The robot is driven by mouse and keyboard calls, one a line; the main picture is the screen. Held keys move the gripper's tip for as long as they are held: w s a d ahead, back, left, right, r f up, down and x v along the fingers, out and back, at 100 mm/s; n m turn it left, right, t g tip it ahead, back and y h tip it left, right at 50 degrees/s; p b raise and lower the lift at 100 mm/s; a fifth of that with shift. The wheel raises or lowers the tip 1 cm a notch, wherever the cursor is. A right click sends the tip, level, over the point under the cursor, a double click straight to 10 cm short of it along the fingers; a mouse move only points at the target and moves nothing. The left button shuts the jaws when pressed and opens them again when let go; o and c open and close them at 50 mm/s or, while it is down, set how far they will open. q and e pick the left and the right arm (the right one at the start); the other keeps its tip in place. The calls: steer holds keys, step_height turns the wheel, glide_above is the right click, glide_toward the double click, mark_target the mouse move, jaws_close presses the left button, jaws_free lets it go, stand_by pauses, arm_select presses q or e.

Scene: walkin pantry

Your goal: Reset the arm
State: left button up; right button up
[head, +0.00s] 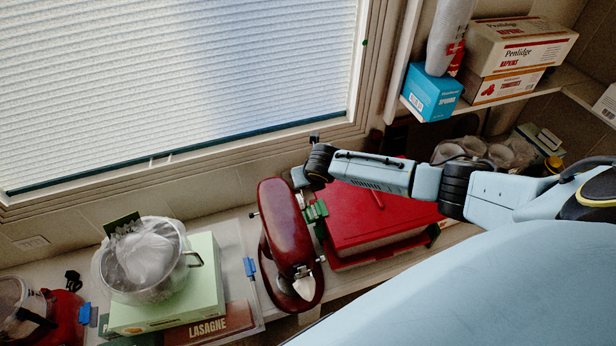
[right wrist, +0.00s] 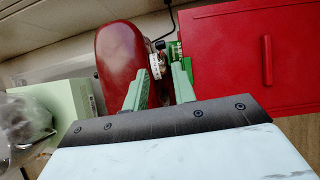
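My right arm (head: 385,172) comes in from the right in the head view and reaches over the counter beside the red stand mixer. In the right wrist view my right gripper (right wrist: 161,68) has its two green fingers apart, with nothing held between them. The fingers point toward the gap between the red mixer (right wrist: 121,55) and the red box (right wrist: 235,60). I cannot tell whether they touch either one. My left gripper is in neither view.
The mixer (head: 283,225) and red lidded box (head: 370,220) stand below my arm. To the left, a metal pot (head: 165,285) sits on a green box (head: 203,285). A shelf (head: 515,92) with cartons and a blue box (head: 432,92) is at upper right. A window (head: 180,80) is behind.

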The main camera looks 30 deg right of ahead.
steer(key=s+a+m, duration=0.1)
steer(key=s+a, duration=0.1)
steer(key=a, duration=0.1)
steer(key=s+a+f+m+y, duration=0.1)
steer(key=s+a+m, duration=0.1)
steer(key=s+a, duration=0.1)
steer(key=s+a+m, duration=0.2)
steer(key=a, duration=0.2)
steer(key=shift+s+a+f+g+y, duration=0.15)
steer(key=shift+s+a+g+y, duration=0.1)
steer(key=shift+a+g+y, duration=0.15)
steer(key=s+a+r+m+y, duration=0.1)
steer(key=s+a+r+m, duration=0.2)
steer(key=s+a+m, duration=0.45)
steer(key=s+d+r+m+g+h, duration=0.1)
steer(key=s+d+r+m, duration=0.3)
steer(key=s+m, duration=0.45)
steer(key=s+d+r+m+g, duration=0.1)
steer(key=s+d+r+m, duration=0.3)
steer(key=s+m, duration=0.5)
step_height(320, 180, down, 25)
steer(key=d+g, duration=0.1)
steer(key=s+d+f, duration=0.2)
steer(key=s+f, duration=0.5)
steer(key=s, duration=0.1)
steer(key=s+d+f+g+h, duration=0.1)
steer(key=s+d+f, duration=0.2)
steer(key=s+f, duration=0.4)
steer(key=shift+s+d, duration=0.3)
steer(key=shift+s, duration=0.6)
